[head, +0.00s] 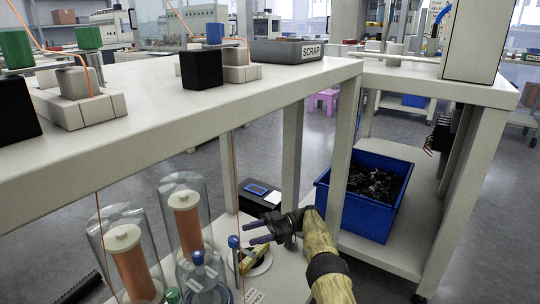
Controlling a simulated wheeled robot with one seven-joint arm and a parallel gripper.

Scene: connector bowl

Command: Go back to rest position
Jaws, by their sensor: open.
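My gripper (259,231) is in the lower middle of the head view, at the end of my tan and black arm. Its two dark fingers point left and are apart, with nothing visible between them. It hangs in front of the white table, below the level of the tabletop and above the lower shelf. The blue bin (354,217) with dark small parts in it stands just right of it.
The white tabletop (150,98) carries black blocks (201,69), beige fixtures and a grey SCRAP tray (287,51). Glass domes over copper-coloured spools (187,220) stand lower left. Thin orange wires hang down. A white table leg (292,155) is behind my gripper.

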